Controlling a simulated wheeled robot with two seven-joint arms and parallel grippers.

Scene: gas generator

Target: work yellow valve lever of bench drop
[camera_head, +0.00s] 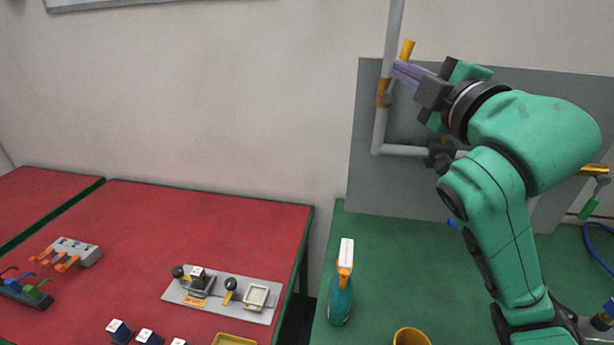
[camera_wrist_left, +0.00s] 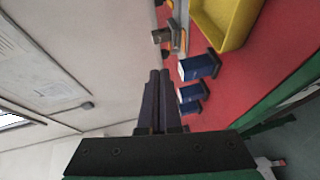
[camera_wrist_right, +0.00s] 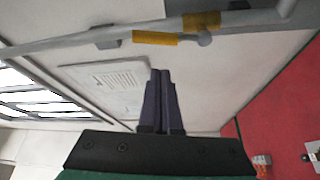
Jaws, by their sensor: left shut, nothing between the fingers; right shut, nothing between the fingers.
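The yellow valve lever (camera_head: 407,48) stands up, slightly tilted, on the grey drop pipe (camera_head: 393,30) above the green bench. A yellow valve body (camera_head: 383,92) sits on the pipe below it. My right gripper (camera_head: 398,68) is shut and empty, its purple fingers crossing the lever's lower part in the head view. In the right wrist view the lever (camera_wrist_right: 155,38) lies just beyond the shut fingertips (camera_wrist_right: 160,72), with a visible gap; I cannot tell contact. My left gripper (camera_wrist_left: 160,75) is shut and empty in its wrist view; the head view does not show it.
A grey panel (camera_head: 480,195) stands behind the pipe. A spray bottle (camera_head: 341,300) and a yellow cup (camera_head: 411,337) stand on the green bench (camera_head: 375,240). Red tables (camera_head: 200,225) at left hold several fixtures. A second yellow fitting (camera_head: 594,169) is at far right.

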